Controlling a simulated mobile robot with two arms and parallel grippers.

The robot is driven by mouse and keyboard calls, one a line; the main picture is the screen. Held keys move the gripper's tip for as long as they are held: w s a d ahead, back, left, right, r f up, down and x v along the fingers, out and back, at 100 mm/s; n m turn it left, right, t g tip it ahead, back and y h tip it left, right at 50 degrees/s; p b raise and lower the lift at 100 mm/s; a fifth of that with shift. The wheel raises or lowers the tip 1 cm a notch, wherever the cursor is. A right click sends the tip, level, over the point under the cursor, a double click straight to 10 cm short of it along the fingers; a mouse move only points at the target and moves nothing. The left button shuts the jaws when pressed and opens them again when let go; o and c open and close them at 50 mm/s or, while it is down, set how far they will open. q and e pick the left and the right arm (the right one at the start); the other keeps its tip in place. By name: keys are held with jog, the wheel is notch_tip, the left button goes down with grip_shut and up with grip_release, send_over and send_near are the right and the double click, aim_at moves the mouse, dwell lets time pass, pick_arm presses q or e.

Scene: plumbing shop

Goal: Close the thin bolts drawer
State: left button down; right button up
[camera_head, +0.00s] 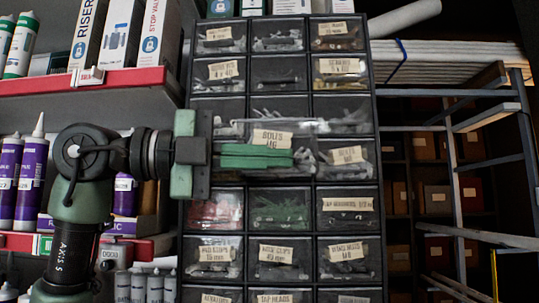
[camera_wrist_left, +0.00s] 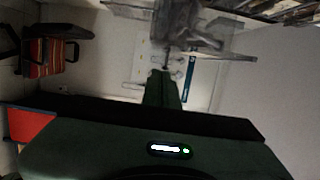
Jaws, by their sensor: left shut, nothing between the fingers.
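The drawer cabinet (camera_head: 373,100) fills the middle of the head view, with rows of small clear drawers. The drawer labelled "BOLTS M6" (camera_head: 272,138) is in the middle column. It looks larger than its neighbours and appears pulled out toward me. My left gripper (camera_head: 285,158) comes in from the left with its green fingers shut and empty. The fingers lie across the lower front of this drawer; I cannot tell if they touch it. In the left wrist view the shut fingers (camera_wrist_left: 163,90) point toward a blurred clear drawer (camera_wrist_left: 190,25). My right gripper is not in view.
Red-edged shelves (camera_head: 90,82) with boxes and tubes stand left of the cabinet, close behind my left arm. A metal rack (camera_head: 455,170) with pipes (camera_head: 450,52) above stands at the right. Other drawers around the bolts drawer look shut.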

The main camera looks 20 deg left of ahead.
pick_arm(q)
jog(key=w+a+p, duration=0.1)
jog(key=w+p, duration=0.1)
jog(key=w, duration=0.1)
jog(key=w+a+p, duration=0.1)
jog(key=w+p, duration=0.1)
jog(key=w, duration=0.1)
jog(key=w+a+p, duration=0.1)
jog(key=w+p, duration=0.1)
jog(key=w, duration=0.2)
jog(key=shift+w+r, duration=0.1)
jog(key=shift+r, duration=0.1)
jog(key=shift+w+a+f+p, duration=0.15)
jog(key=shift+w+f+p, duration=0.05)
jog(key=shift+w+p, duration=0.2)
